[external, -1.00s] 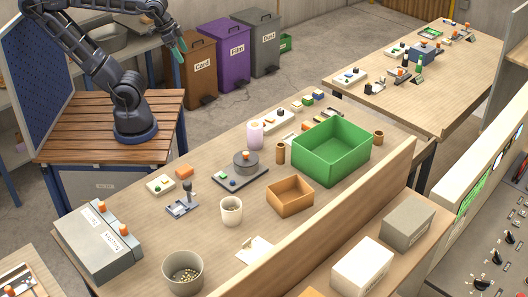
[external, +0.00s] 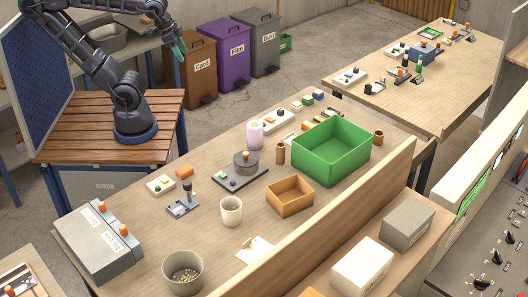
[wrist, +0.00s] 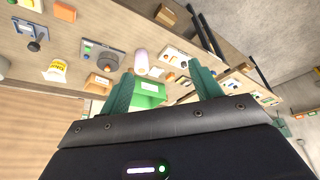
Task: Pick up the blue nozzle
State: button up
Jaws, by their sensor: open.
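A small blue piece (external: 318,95) lies at the far end of a row of small coloured pieces, beyond the green bin on the long workbench. It may be the blue nozzle, but it is too small to be sure. My gripper (external: 181,48) is raised high at the far left, well away from that row and in front of the waste bins. In the wrist view my gripper (wrist: 160,70) has its two green fingers wide apart with nothing held between them. The blue nozzle cannot be made out clearly in the wrist view.
The workbench holds a green bin (external: 304,157), an orange box (external: 290,206), a white cup (external: 231,219), a grey bucket (external: 197,272), a lilac cylinder (external: 255,138) and a grey two-button machine (external: 95,250). A wooden wall runs along its near side.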

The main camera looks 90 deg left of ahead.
jog(key=w+a+r+n+g, duration=0.1)
jog(key=w+a+r, duration=0.1)
jog(key=w, duration=0.6)
jog(key=w+a+r+n, duration=0.1)
jog(key=w+r, duration=0.2)
jog(key=w, duration=0.5)
jog(key=n+g, duration=0.4)
jog(key=n, duration=0.3)
send_over(318, 92)
jog(key=f, duration=3.4)
jog(key=shift+s+a, duration=0.15)
jog(key=shift+a, duration=0.2)
jog(key=shift+w+d+f, duration=0.1)
jog(key=shift+w+f, duration=0.05)
jog(key=shift+f, duration=1.15)
jog(key=shift+w+f, duration=0.1)
jog(key=shift+f, duration=1.15)
